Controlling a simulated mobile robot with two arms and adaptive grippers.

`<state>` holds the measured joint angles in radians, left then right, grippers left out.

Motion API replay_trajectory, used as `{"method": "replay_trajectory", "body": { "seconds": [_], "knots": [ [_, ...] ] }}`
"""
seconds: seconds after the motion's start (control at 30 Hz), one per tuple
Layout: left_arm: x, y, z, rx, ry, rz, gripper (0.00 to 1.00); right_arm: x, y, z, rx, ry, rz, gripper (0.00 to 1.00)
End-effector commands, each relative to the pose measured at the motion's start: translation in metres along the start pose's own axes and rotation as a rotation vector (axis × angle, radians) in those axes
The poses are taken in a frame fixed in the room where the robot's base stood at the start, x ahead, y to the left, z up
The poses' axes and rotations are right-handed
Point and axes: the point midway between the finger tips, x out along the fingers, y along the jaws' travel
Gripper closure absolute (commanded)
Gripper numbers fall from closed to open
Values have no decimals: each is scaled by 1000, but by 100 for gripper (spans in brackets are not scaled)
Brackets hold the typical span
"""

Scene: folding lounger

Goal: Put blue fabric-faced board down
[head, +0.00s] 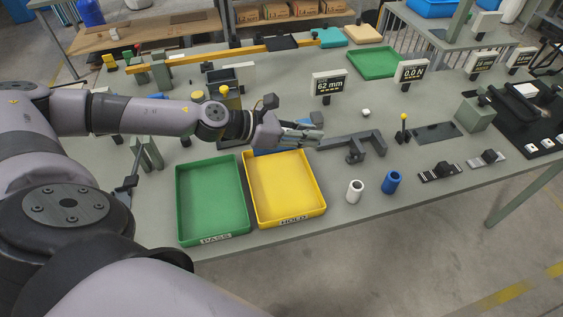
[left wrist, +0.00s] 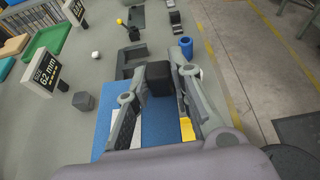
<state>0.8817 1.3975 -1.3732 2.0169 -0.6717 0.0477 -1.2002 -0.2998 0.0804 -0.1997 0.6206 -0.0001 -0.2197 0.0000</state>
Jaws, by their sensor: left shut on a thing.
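The blue fabric-faced board (left wrist: 160,131) shows between and beside the fingers of my left gripper (left wrist: 158,80) in the left wrist view. A dark block sits between the fingertips; I cannot tell whether it is part of the board. In the head view my left gripper (head: 312,135) is shut, just behind the yellow tray (head: 318,185). A strip of the blue board (head: 265,152) shows under it, at the tray's back edge; most is hidden. I cannot tell whether the board touches the table. My right gripper is out of view.
A green tray (head: 181,210) stands left of the yellow one. A dark grey fixture (head: 368,140) is right of the gripper. A white cylinder (head: 355,191) and a blue cylinder (head: 393,182) stand near the front edge. A 62 mm display (head: 329,84) stands behind.

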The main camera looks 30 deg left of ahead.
Motion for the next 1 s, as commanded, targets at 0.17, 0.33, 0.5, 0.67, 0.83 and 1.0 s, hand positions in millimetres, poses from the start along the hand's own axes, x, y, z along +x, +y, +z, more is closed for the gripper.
{"method": "replay_trajectory", "body": {
  "seconds": [0.17,0.33,0.5,0.67,0.83,1.0],
  "knots": [
    [6,4,-21,-5,1,5,100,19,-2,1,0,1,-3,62],
    [24,6,-66,-8,3,6,100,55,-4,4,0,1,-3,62],
    [41,8,-106,-9,2,5,100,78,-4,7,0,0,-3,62],
    [53,9,-135,-8,1,5,100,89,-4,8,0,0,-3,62],
    [59,10,-148,-3,-1,6,100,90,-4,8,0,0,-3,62],
    [67,10,-166,-9,0,5,100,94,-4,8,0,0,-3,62]
  ]
}}
